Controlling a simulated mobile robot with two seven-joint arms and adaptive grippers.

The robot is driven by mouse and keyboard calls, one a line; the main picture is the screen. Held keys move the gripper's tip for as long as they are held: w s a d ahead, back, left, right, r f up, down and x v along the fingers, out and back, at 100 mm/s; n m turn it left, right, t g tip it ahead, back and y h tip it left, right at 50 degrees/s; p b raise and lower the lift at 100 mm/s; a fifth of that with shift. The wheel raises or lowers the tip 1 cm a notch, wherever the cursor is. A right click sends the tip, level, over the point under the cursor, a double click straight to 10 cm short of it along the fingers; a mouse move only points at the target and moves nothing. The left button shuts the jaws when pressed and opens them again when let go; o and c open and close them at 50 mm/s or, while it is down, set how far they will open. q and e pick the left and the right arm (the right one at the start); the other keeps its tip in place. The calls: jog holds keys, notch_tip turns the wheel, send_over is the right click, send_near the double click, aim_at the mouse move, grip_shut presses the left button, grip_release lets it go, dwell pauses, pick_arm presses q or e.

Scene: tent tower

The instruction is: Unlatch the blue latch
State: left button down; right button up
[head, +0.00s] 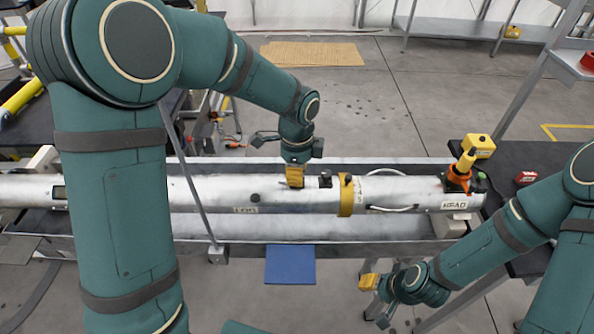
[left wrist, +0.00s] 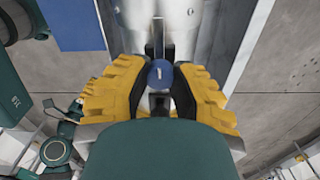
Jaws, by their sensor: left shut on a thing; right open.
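The blue latch (left wrist: 160,74) shows in the left wrist view as a small round blue knob with a white mark. It sits on the silver tube (head: 220,192), which lies across the head view. My left gripper (head: 295,178) is on top of the tube, left of the yellow band. In the left wrist view its yellow fingers (left wrist: 159,80) are closed in on both sides of the knob. In the head view the gripper hides the latch. My right gripper (head: 369,282) is open and empty, in front of the tube and away from it.
A yellow band (head: 346,195) and a small black fitting (head: 325,180) are on the tube right of my left gripper. A yellow and orange device (head: 466,166) stands at the tube's right end. A blue panel (head: 290,264) is in front of the cradle.

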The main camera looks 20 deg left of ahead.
pick_arm(q)
jog(key=n, duration=0.8)
jog(key=shift+n, duration=0.4)
jog(key=n, duration=0.4)
jog(key=shift+n, duration=0.3)
jog(key=shift+s+n, duration=0.1)
jog(key=shift+n, duration=1.9)
jog(key=c, duration=0.7)
grip_release()
jog(key=shift+c, duration=0.2)
